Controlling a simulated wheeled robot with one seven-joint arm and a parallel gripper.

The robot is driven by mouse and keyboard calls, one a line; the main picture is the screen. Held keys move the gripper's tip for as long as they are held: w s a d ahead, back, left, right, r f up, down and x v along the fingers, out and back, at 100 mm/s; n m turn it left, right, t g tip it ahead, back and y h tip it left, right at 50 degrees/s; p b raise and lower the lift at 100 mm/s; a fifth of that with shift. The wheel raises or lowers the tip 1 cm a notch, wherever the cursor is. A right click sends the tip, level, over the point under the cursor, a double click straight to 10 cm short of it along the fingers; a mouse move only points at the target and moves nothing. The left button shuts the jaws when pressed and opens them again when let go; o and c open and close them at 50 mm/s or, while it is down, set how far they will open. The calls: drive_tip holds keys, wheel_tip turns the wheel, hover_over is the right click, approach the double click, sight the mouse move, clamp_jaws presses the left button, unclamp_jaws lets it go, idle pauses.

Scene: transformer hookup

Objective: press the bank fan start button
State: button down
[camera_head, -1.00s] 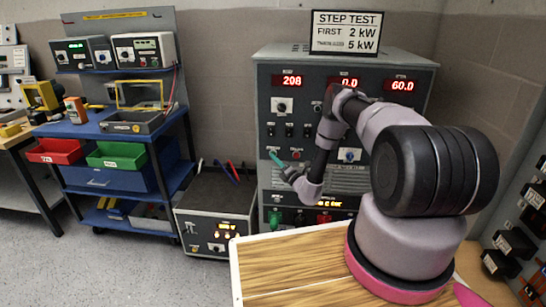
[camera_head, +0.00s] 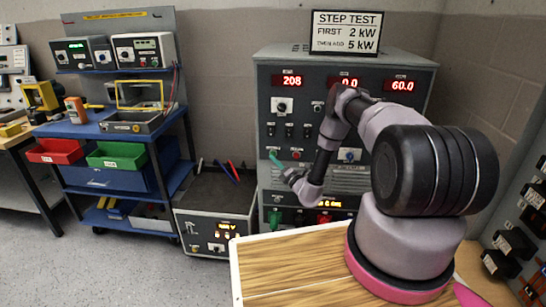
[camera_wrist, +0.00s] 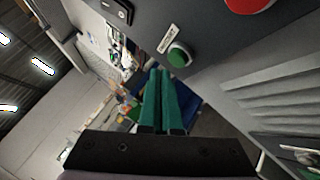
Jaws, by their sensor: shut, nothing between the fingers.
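The load bank cabinet (camera_head: 345,64) stands behind my arm in the head view. In the wrist view a green round button (camera_wrist: 179,54) with a small white label, too small to read, sits on its grey panel. A larger red button (camera_wrist: 249,3) is at the top edge. My gripper (camera_head: 274,156) has slim green fingers, shut and empty, in front of the panel's left part. In the wrist view the gripper's tips (camera_wrist: 160,72) lie just left of and below the green button, apart from it in the picture. In the head view the fingers seem to hide the green button.
A red button (camera_head: 296,155) and several switches are close by on the panel. A wooden-topped table (camera_head: 290,262) is in front. A low dark unit (camera_head: 214,210) and a blue cart (camera_head: 104,127) stand left. Grey floor lies open at lower left.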

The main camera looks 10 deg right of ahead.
drive_tip(key=s+a, duration=0.2)
drive_tip(key=s, duration=0.3)
drive_tip(key=shift+s, duration=0.35)
idle(0.7)
